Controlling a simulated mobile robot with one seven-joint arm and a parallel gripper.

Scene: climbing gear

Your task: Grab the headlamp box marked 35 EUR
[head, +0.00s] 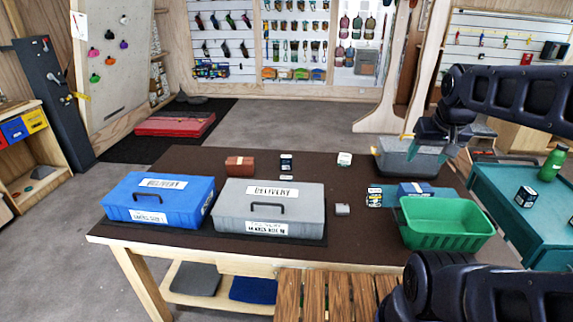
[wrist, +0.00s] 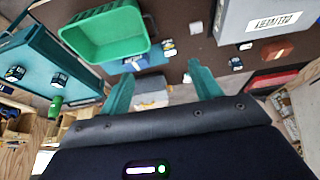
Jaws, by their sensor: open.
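Several small boxes could be headlamp boxes; their prices are too small to read. On the brown table, a dark box with a white label (head: 286,162) stands at the back, also in the wrist view (wrist: 236,64). A dark and white box (head: 374,197) stands left of the green basket, also in the wrist view (wrist: 168,47). Another box (head: 525,196) sits on the teal cart. My gripper (head: 436,142) is raised above the table's back right; its teal fingers (wrist: 160,86) are apart and empty.
A blue case (head: 160,199) and a grey case (head: 268,208), both labelled delivery, fill the table's left and middle. A green basket (head: 447,226) is at the right, a grey bin (head: 408,160) behind it. A green bottle (head: 552,164) stands on the teal cart (head: 510,219).

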